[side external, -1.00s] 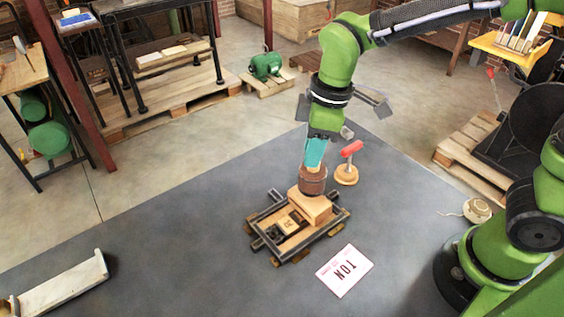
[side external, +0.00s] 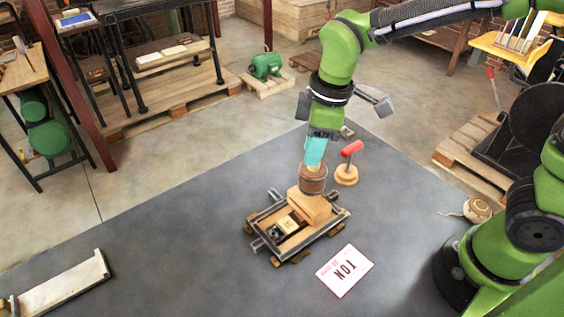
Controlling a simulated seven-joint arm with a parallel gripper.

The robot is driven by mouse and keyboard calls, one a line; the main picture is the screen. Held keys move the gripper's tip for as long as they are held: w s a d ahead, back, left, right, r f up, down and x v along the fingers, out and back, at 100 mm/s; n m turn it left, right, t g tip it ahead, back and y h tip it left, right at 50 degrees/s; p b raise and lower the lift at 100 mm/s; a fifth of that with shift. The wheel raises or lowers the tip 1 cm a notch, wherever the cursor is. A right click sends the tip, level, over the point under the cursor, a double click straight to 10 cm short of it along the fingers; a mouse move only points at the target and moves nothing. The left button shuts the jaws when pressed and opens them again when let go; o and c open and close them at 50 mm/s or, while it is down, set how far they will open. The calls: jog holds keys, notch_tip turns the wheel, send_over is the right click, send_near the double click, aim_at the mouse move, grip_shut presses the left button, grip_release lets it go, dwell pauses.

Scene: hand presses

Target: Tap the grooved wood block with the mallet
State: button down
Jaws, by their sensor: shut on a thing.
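The mallet has a brown, round, banded head (side external: 313,180) hanging low from my gripper (side external: 314,165). My gripper's teal fingers are shut on the mallet's handle, which is mostly hidden. The light wood block (side external: 312,207), which I take as the grooved one, lies right under the head, inside a metal frame. The head overlaps the block's top in the view; I cannot tell whether they touch. A groove in the block is too small to make out.
The dark metal frame (side external: 258,245) also holds a small pale block (side external: 288,225). A red-handled tool on a round wooden base (side external: 346,175) stands behind it to the right. A printed card (side external: 345,270) lies in front. A pale tray (side external: 62,287) lies at far left, with clear floor between.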

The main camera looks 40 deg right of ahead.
aim_at(316, 174)
jog(key=shift+s, duration=0.1)
jog(key=shift+s+a+f, duration=0.1)
jog(key=shift+s+f, duration=0.05)
jog(key=shift+s, duration=0.3)
jog(key=shift+s+a+f, duration=0.1)
jog(key=shift+s+f, duration=0.05)
jog(key=shift+s, duration=0.25)
jog(key=shift+f, duration=1.2)
jog(key=shift+r, duration=1.55)
jog(key=shift+r, duration=1.5)
